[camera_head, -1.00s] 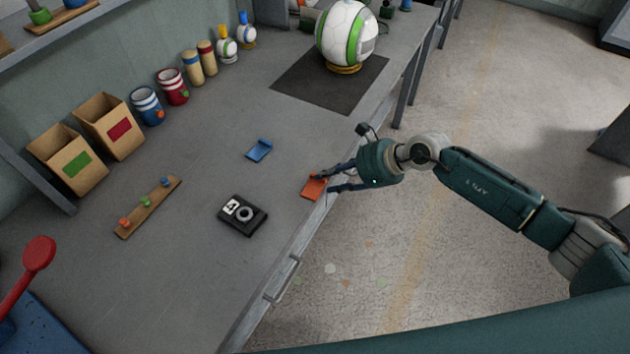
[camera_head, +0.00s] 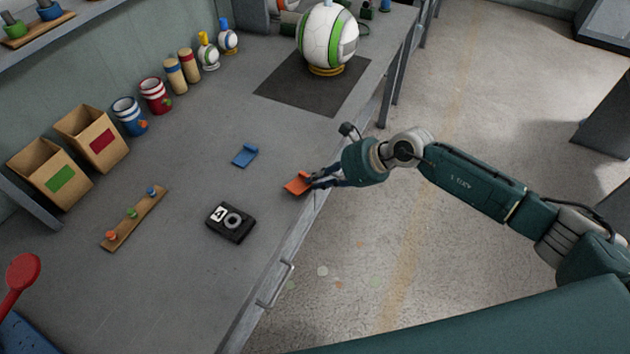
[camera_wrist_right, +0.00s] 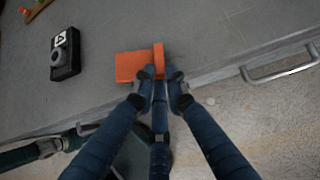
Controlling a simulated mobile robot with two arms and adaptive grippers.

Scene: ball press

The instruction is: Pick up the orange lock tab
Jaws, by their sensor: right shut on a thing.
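The orange lock tab (camera_head: 297,184) is at the front edge of the grey bench in the head view. It also shows in the right wrist view (camera_wrist_right: 132,66), with a flat plate and a raised part at one end. My right gripper (camera_head: 312,181) is shut on the tab's raised end; in the right wrist view its fingertips (camera_wrist_right: 160,78) meet at that part. The fingertips hide some of the tab. I cannot tell whether the tab is lifted off the bench. My left gripper is out of view.
A blue tab (camera_head: 245,155) and a black device (camera_head: 231,222) marked 4 lie nearby on the bench. A wooden strip with coloured pegs (camera_head: 134,218) is further left. A drawer handle (camera_head: 276,285) juts from the front edge.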

